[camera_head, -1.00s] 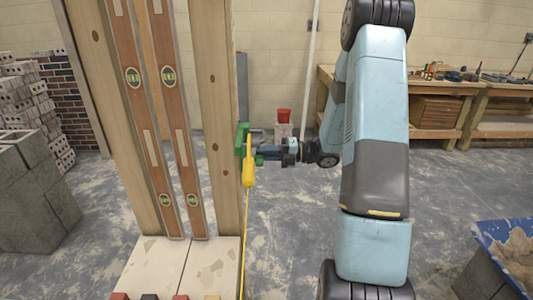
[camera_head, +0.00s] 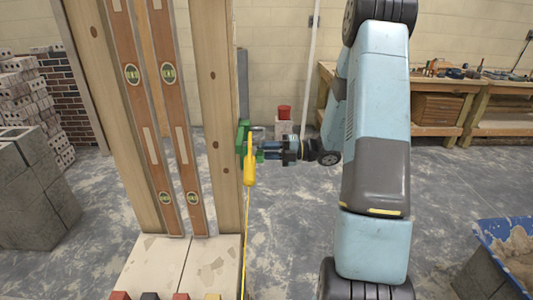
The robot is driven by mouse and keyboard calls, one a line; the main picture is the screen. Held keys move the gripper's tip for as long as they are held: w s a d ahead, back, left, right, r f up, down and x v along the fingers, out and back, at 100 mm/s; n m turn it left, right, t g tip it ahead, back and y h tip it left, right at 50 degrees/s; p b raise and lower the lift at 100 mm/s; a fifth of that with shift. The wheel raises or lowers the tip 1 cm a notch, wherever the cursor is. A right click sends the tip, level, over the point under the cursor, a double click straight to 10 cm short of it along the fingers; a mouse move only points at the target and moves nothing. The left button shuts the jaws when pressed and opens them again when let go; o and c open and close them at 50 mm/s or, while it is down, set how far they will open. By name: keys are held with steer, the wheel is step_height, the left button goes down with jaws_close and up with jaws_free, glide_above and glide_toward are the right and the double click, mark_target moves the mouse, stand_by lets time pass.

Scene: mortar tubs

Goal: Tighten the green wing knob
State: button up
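A green clamp or bracket (camera_head: 242,136) is on the right side of the wooden post. A small green part, apparently the wing knob (camera_head: 259,156), shows at its right, partly hidden by a yellow plumb bob or reel (camera_head: 250,166) in front. My gripper (camera_head: 266,151) reaches in from the right, roughly level, with its dark fingertips at the green knob. Whether the fingers touch or grip the knob is too small to tell.
Wooden posts (camera_head: 217,110) with two spirit levels (camera_head: 172,100) stand left of the gripper. A yellow line (camera_head: 245,240) hangs below the yellow piece. Grey blocks (camera_head: 35,195) are at left, a blue mortar tub (camera_head: 500,240) at right, and a workbench (camera_head: 450,100) behind.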

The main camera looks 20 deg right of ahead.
steer(key=o, duration=0.4)
steer(key=shift+s+a+r, duration=0.15)
steer(key=shift+s+a, duration=0.15)
steer(key=shift+s, duration=0.35)
steer(key=v, duration=1.4)
steer(key=shift+w, duration=0.35)
steer(key=s+a+r+n+g+h, duration=0.7)
steer(key=s+a+r+n, duration=0.25)
steer(key=a+n, duration=0.55)
steer(key=s+r+n+t+h, duration=0.2)
steer(key=s+n, duration=0.3)
steer(key=n, duration=0.3)
steer(key=s+r+n+t+h, duration=0.2)
steer(key=s+r+n+h, duration=0.2)
steer(key=n, duration=0.4)
steer(key=s+r+n+t+h, duration=0.3)
steer(key=s+n, duration=0.3)
steer(key=n, duration=0.2)
steer(key=shift+s+d+r+n+h, duration=0.15)
steer(key=shift+s+n+h, duration=0.1)
steer(key=shift+n+h, duration=0.25)
